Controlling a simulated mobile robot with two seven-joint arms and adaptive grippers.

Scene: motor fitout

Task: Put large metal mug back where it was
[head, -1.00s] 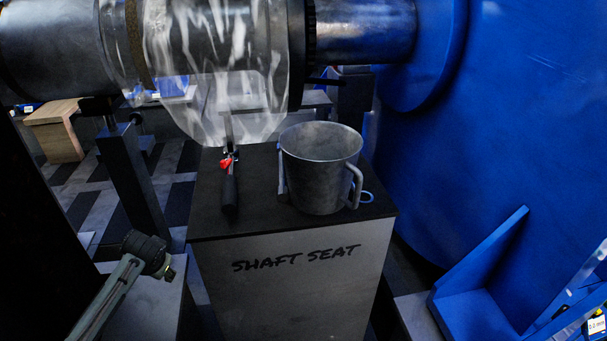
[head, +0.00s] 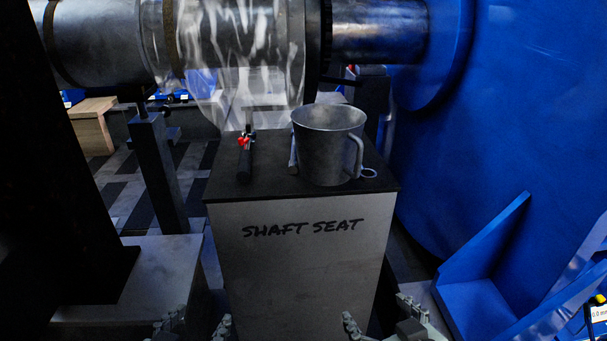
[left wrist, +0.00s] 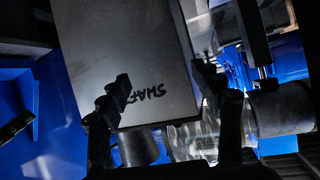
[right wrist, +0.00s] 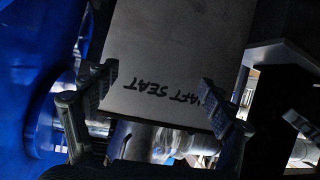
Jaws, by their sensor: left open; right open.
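The large metal mug (head: 325,150) stands upright on the dark top of a grey pedestal (head: 298,270) marked "SHAFT SEAT". Its handle faces right in the head view. In the left wrist view, a grey rounded shape beyond the pedestal's edge looks like the mug (left wrist: 138,148). My left gripper (head: 195,325) is open and empty, low in front of the pedestal on the left. My right gripper (head: 380,318) is open and empty, low at the pedestal's front right. Both are apart from the mug. The open fingers also show in the left wrist view (left wrist: 160,85) and the right wrist view (right wrist: 157,88).
A black-handled tool with a red part (head: 244,158) lies left of the mug. A small light-blue ring (head: 369,173) is at its right. A large shaft with clear wrap (head: 250,70) hangs above and behind. A blue housing (head: 500,120) and bracket (head: 485,270) bound the right.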

